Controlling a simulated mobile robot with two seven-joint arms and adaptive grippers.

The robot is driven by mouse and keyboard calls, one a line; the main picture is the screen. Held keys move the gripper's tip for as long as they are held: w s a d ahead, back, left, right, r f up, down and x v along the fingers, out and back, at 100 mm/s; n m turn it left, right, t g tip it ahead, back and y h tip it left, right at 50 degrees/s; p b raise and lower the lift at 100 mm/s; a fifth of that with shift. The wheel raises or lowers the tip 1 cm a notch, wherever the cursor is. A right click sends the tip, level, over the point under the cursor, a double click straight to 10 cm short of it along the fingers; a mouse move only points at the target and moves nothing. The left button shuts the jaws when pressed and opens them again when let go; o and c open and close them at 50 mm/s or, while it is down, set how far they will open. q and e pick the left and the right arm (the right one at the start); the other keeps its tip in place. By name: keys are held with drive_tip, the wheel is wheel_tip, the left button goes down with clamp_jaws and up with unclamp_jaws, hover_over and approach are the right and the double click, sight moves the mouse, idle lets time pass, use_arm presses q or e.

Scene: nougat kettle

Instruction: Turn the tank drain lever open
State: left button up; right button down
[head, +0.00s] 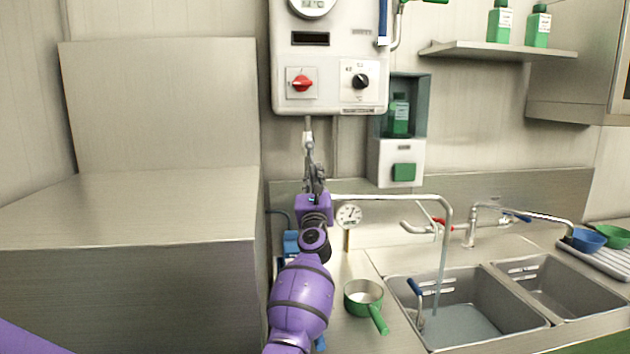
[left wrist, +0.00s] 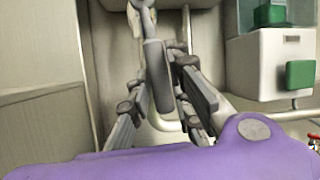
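A grey lever with a rounded handle (left wrist: 158,75) hangs down from a pivot at the top of the left wrist view. In the head view its pipe fitting (head: 308,138) comes out under the white wall unit (head: 330,60). My left gripper (left wrist: 160,88) has one finger on each side of the handle; in the head view the gripper (head: 315,178) is just below the fitting. I cannot tell whether the fingers press on the handle. My right gripper is not in view.
A white dispenser (head: 380,165) with a green button is right of my gripper. A curved pipe (head: 445,235) and a dial gauge (head: 348,215) are close by. A green pan (head: 362,291) and the sink (head: 465,310) are lower right. A large metal cabinet (head: 130,215) fills the left.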

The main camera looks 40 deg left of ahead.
use_arm(q)
drive_tip(key=shift+o, duration=1.3)
drive_tip(key=v, duration=1.2)
